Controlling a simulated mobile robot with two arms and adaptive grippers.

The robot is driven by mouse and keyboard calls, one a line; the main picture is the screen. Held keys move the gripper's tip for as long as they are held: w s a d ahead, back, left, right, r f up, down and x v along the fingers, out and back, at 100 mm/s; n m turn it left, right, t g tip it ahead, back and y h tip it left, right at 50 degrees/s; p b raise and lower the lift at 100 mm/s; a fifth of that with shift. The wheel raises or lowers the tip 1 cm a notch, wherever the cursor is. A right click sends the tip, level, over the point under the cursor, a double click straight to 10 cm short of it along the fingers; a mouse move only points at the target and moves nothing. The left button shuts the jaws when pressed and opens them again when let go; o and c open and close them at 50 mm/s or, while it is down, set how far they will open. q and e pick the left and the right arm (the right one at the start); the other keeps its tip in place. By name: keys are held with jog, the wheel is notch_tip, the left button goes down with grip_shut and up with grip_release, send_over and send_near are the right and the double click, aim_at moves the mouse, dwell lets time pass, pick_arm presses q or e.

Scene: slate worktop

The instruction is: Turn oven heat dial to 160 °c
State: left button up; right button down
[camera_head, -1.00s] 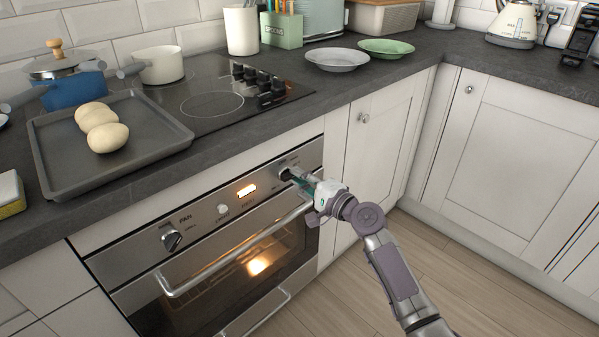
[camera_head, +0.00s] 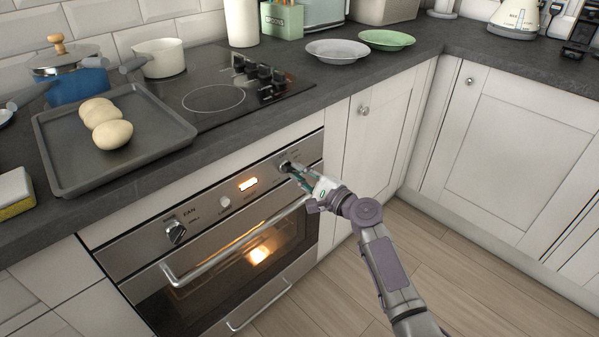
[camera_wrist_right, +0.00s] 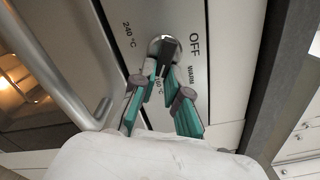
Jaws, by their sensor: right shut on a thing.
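The oven (camera_head: 250,215) is built in under the worktop, with its window lit. Its heat dial (camera_head: 286,167) is the metal knob at the right end of the control panel. The right wrist view shows the dial (camera_wrist_right: 160,48) with OFF, WARM, 160 °C and 240 °C printed around it. My right gripper (camera_head: 294,171) is at the dial, its teal fingers (camera_wrist_right: 161,73) shut on it from either side. The fingers partly cover the dial, and I cannot tell which mark it points to. My left gripper is not in view.
The oven door handle (camera_head: 235,243) runs just below the panel, close to my right gripper. A fan dial (camera_head: 176,232) is at the panel's left end. A grey tray with dough balls (camera_head: 60,180) lies on the worktop above. The floor in front is clear.

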jog(key=shift+f, duration=0.1)
jog(key=c, duration=1.2)
grip_release()
jog(key=v, duration=1.2)
jog(key=shift+d, duration=0.1)
